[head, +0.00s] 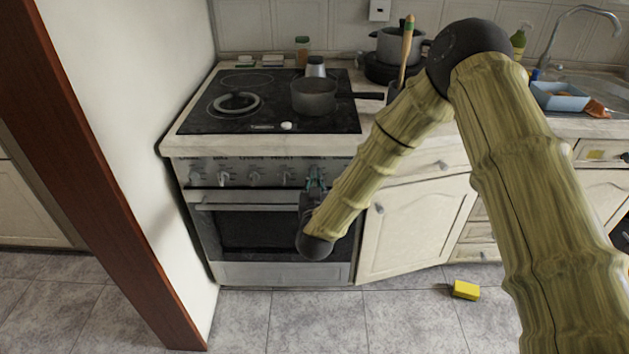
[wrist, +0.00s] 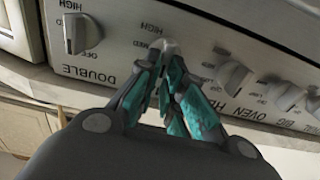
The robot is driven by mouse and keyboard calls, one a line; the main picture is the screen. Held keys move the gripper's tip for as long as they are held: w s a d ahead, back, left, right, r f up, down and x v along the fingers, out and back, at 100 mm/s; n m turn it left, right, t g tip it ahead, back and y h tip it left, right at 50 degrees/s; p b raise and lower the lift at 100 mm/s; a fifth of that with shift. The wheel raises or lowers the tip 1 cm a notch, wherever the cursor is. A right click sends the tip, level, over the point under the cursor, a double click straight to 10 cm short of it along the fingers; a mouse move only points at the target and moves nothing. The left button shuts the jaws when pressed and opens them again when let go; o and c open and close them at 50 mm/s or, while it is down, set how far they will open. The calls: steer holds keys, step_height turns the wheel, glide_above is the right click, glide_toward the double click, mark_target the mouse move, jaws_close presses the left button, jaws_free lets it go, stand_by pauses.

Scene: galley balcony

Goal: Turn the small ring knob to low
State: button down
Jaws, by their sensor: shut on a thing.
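In the wrist view my gripper (wrist: 167,68) has its two teal-lined fingers closed around a small pale knob (wrist: 164,46) on the stove's control panel. "HIGH" is printed beside this knob; its name label is hidden behind the fingers, and I cannot tell where its pointer sits. Another knob (wrist: 80,33), with "DOUBLE" below it, is to the left, and further knobs (wrist: 233,75) are to the right. In the head view my gripper (head: 316,181) is at the right part of the stove's knob panel (head: 239,175); the fingertips cover the held knob there.
The stove's glass top (head: 200,118) carries a dark pan (head: 313,96) with its handle pointing right. An oven handle (head: 250,206) runs below the panel. A cabinet door (head: 418,226) at the right stands ajar. A yellow sponge (head: 466,290) lies on the floor.

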steer(key=m+b, duration=0.1)
steer(key=m, duration=0.3)
steer(key=shift+d+f+m+b, duration=0.2)
steer(key=shift+d+m+b, duration=0.1)
steer(key=shift+d+b, duration=0.1)
steer(key=shift+d+f+m+b, duration=0.15)
steer(key=shift+m+b, duration=0.25)
steer(key=shift+m, duration=0.65)
steer(key=shift+d+r+m+b, duration=0.1)
steer(key=shift+m+b, duration=0.25)
steer(key=shift+m, duration=0.7)
steer(key=c, duration=1.5)
jaws_free()
steer(key=shift+c, duration=0.2)
steer(key=shift+s, duration=0.15)
